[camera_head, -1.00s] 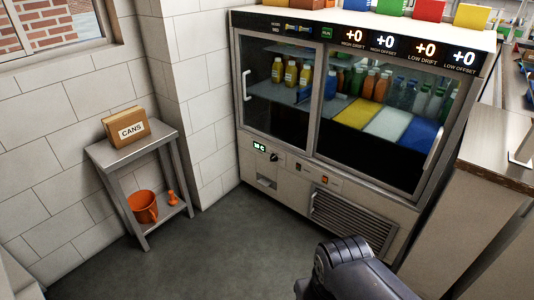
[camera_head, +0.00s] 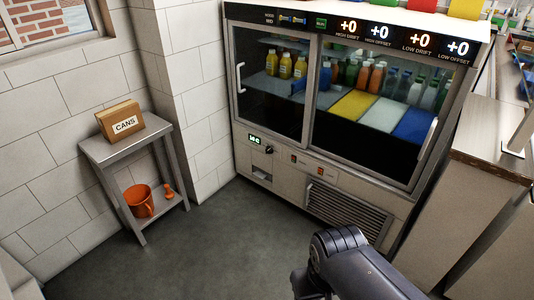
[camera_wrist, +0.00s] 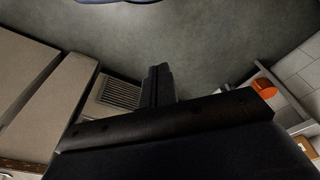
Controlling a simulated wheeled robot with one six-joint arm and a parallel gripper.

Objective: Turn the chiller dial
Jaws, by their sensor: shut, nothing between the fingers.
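The chiller (camera_head: 310,165) is a glass-fronted cabinet against the back wall. Its small black dial (camera_head: 269,149) is on the lower left panel, just right of a green lit display (camera_head: 254,139). The dial is too small to read its setting. In the wrist view my gripper (camera_wrist: 158,70) is shut and empty, pointing over bare floor. It is well apart from the chiller. In the head view my arm shows at the bottom, but my fingertips are not visible. The wrist view shows the chiller's vent grille (camera_wrist: 118,93) but I cannot make out the dial there.
A metal side table (camera_head: 128,150) with a CANS box (camera_head: 120,121) and an orange bucket (camera_head: 139,201) stands left of the chiller. A counter (camera_head: 490,170) stands to the right. The grey floor (camera_head: 215,250) before the chiller is clear.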

